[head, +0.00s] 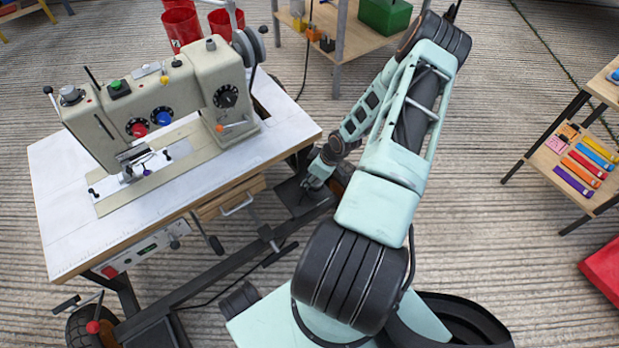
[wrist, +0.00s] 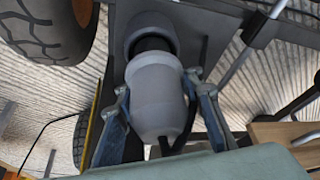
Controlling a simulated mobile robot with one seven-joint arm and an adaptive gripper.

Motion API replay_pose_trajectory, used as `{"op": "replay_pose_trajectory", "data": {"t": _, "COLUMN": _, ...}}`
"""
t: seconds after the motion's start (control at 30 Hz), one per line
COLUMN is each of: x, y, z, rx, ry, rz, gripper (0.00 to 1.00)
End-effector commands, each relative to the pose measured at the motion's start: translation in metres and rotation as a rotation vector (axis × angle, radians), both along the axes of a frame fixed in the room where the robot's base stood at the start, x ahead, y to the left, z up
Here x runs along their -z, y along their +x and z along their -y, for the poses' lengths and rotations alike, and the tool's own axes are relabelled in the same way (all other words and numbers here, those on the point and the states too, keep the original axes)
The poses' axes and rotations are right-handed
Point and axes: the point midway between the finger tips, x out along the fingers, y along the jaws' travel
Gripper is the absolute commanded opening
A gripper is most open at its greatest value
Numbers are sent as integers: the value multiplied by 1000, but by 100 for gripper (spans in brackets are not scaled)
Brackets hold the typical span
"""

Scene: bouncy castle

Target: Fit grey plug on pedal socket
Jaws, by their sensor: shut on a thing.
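The grey plug (wrist: 160,103) is between the two fingers of my gripper (wrist: 158,84) in the wrist view, and the gripper is shut on it. The plug's far end faces the round dark grey socket (wrist: 148,22) on a dark plate. A black section shows between plug and socket; I cannot tell whether the plug is seated. A black cable runs beside the plug's near end. In the head view my gripper (head: 313,178) is low at the right side of the sewing table, and the plug and socket are too small or hidden to make out.
The sewing machine (head: 165,95) stands on a white table (head: 60,200) at left. Dark frame bars (head: 235,265) run beneath it. A wheel (wrist: 48,28) is near the socket at upper left. A wooden drawer (wrist: 285,140) is at right.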

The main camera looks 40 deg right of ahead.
Motion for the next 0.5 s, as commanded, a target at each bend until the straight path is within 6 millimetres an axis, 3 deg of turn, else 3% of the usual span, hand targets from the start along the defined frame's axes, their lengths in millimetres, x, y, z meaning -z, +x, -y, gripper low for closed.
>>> {"op": "replay_pose_trajectory", "data": {"t": 0.5, "x": -6, "y": -1, "z": 0, "rx": 1, "ry": 1, "rz": -1, "gripper": 2}}
